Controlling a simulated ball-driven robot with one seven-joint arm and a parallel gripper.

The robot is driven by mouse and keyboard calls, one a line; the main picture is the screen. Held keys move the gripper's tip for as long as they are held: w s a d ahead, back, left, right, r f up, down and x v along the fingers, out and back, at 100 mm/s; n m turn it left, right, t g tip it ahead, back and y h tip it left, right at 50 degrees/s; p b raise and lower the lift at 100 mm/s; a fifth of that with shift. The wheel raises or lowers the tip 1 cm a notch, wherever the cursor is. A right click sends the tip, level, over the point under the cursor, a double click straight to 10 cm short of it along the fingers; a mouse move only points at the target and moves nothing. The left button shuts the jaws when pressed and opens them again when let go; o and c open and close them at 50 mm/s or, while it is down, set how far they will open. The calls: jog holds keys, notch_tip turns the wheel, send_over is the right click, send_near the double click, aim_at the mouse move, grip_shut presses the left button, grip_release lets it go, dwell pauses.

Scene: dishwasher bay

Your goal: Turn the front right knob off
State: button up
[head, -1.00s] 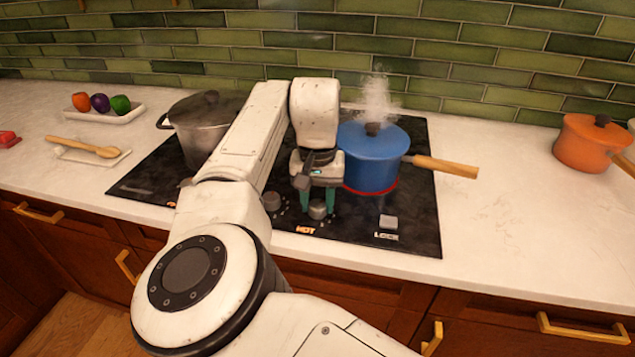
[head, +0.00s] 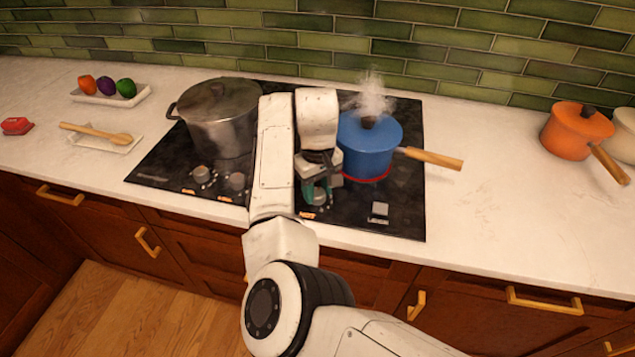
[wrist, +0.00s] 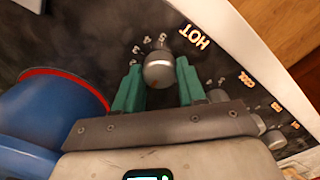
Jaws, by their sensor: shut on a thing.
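A grey, rounded knob (wrist: 158,72) sits at the end of the knob row on the black cooktop (head: 345,218), beside the orange HOT label (wrist: 194,37). It also shows in the head view (head: 319,198). My gripper (wrist: 160,85) has one teal finger on each side of this knob and is shut on it; the gripper also shows in the head view (head: 317,190). Small numbers surround the knob, but its pointer is unclear. The blue pot (head: 368,146) stands just behind and right, steaming, with a red ring glowing at its base.
A steel pot (head: 217,118) stands at the back left. More knobs (head: 201,176) lie left along the cooktop front. The blue pot's wooden handle (head: 432,158) points right. A light grey switch (head: 379,210) sits front right. Counter right of the cooktop is clear up to an orange pot (head: 577,132).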

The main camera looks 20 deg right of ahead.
aim_at(317, 193)
dwell(0.4)
jog(key=o, duration=1)
jog(key=shift+o, duration=0.2)
jog(key=shift+r, duration=0.1)
notch_tip(317, 193, up, 11)
jog(key=b, duration=0.1)
jog(key=shift+f, duration=0.2)
jog(key=shift+a+f, duration=0.1)
